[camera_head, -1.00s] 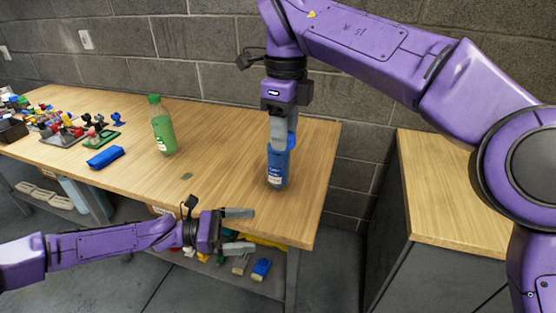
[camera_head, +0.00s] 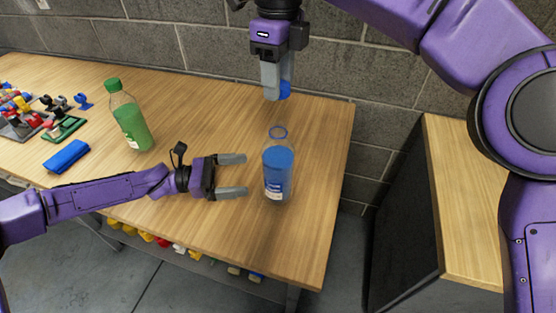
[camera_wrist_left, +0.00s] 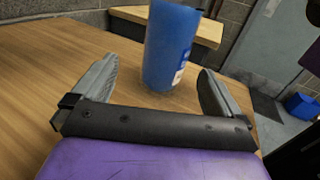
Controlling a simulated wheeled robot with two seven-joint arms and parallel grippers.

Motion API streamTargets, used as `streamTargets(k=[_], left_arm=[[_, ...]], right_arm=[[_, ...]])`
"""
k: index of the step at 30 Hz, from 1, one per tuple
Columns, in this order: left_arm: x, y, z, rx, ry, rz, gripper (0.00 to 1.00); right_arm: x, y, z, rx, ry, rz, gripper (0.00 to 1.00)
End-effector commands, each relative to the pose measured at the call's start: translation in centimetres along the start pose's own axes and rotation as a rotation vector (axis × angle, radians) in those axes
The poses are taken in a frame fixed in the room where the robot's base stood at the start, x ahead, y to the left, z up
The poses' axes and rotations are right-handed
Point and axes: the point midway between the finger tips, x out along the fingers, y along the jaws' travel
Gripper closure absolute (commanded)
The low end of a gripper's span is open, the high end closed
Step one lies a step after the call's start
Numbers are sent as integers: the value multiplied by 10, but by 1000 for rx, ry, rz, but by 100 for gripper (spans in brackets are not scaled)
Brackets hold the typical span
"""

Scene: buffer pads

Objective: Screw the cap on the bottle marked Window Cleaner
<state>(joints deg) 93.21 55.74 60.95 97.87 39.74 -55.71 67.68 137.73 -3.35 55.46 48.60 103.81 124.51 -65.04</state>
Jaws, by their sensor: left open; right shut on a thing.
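The blue bottle (camera_head: 278,172) stands upright and uncapped on the wooden table, its neck ring open at the top; its label is too small to read. It also shows in the left wrist view (camera_wrist_left: 170,48), between and just beyond the fingers. My left gripper (camera_head: 242,174) is open, its fingers pointing at the bottle from the left, a small gap short of it. My right gripper (camera_head: 277,80) points down above and slightly behind the bottle, shut on a blue cap (camera_head: 285,90) that its fingers partly hide.
A green capped bottle (camera_head: 130,117) stands to the left. A blue block (camera_head: 66,156) and a clutter of small coloured parts (camera_head: 25,112) lie farther left. The table's (camera_head: 215,240) right edge is close to the blue bottle. A second wooden-topped cabinet (camera_head: 465,200) stands at right.

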Motion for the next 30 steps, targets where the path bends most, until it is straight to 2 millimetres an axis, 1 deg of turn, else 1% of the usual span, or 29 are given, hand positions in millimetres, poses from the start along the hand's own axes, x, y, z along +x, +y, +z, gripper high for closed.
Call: streamTargets(k=[3, 7, 11, 14, 21, 24, 27, 30], left_arm=[[0, -2, 1, 2, -1, 0, 0], [1, 1, 0, -1, 0, -1, 0], [13, 2, -2, -5, 0, -2, 0], [31, 2, -2, -5, -1, -4, 0], [79, 2, -2, -4, 0, -4, 0], [96, 2, -2, -5, 0, -2, 0], [109, 2, -2, -3, 0, -2, 0], [117, 2, -2, -4, 0, -1, 0]], right_arm=[[-2, 2, -1, -1, -2, -3, 83], [0, -1, 0, -1, 0, 1, 83], [2, -3, 1, 0, 1, 3, 83], [2, -3, 1, 0, 1, 3, 83], [2, -3, 1, 0, 1, 3, 83], [2, -3, 1, 0, 1, 3, 83], [2, -3, 1, 0, 1, 3, 83], [2, -3, 1, 0, 1, 3, 83]])
